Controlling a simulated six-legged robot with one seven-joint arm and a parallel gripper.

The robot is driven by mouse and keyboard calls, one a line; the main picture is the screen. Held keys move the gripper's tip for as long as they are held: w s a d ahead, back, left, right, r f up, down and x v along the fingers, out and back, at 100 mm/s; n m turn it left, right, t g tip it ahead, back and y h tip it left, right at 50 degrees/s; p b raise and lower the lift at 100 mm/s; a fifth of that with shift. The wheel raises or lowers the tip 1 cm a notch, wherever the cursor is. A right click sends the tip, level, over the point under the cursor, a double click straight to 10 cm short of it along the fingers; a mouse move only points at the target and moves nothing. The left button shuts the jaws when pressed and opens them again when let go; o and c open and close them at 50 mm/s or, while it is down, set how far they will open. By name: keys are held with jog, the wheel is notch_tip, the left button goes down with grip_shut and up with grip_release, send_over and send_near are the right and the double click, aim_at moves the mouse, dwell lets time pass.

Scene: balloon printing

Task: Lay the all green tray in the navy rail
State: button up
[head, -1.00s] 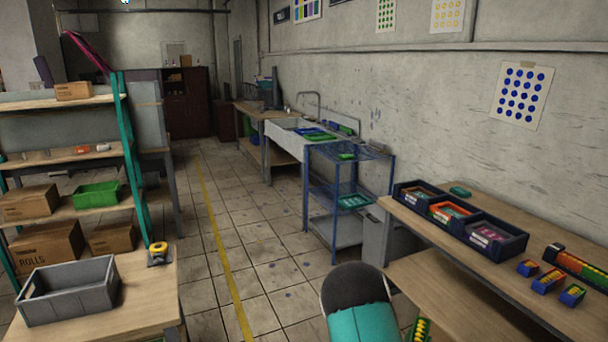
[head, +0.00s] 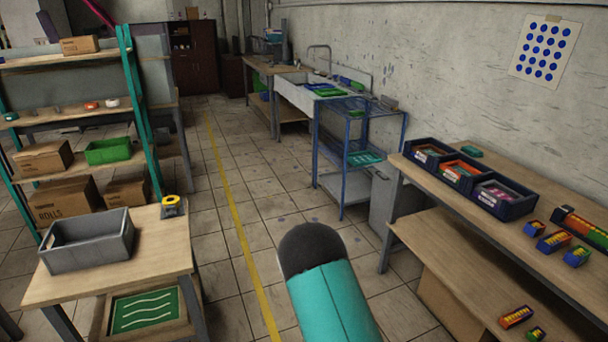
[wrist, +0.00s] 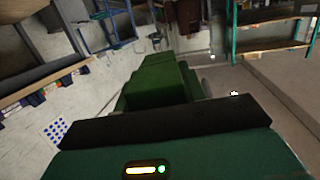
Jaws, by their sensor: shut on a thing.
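My gripper (wrist: 155,85) shows in the wrist view as dark green blocks close together. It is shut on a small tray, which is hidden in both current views. In the earlier head view a green tray with yellow pieces shows beside my arm. What appears to be the navy rail (head: 580,227) lies on the right bench against the wall side, cut by the picture edge. It holds rows of red, orange, yellow and green pieces. My gripper is out of sight in the head view, behind my teal arm, left of the bench.
Small blue trays of coloured pieces (head: 553,241) lie in front of the rail. Navy bins (head: 503,196) stand farther back on the bench (head: 480,220). Two small trays (head: 516,317) sit on its lower shelf. A grey crate (head: 88,242) stands on the left table. The tiled aisle is clear.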

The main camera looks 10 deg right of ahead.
jog(key=s+d+r+m+g+h, duration=0.15)
jog(key=d+m+h, duration=0.3)
jog(key=d, duration=1.05)
jog(key=s+d+r+m+g+h, duration=0.1)
jog(key=s+d+m+g+h, duration=0.35)
jog(key=d, duration=1.05)
jog(key=s+d+r+m+g+h, duration=0.3)
jog(key=s+d, duration=0.5)
jog(key=d, duration=0.4)
jog(key=s+d+r+m+g+h, duration=0.3)
jog(key=s+d, duration=0.5)
jog(key=d, duration=0.3)
jog(key=shift+d+r+m+g+h, duration=0.35)
jog(key=shift+m+g+h, duration=0.15)
jog(key=shift+g, duration=0.2)
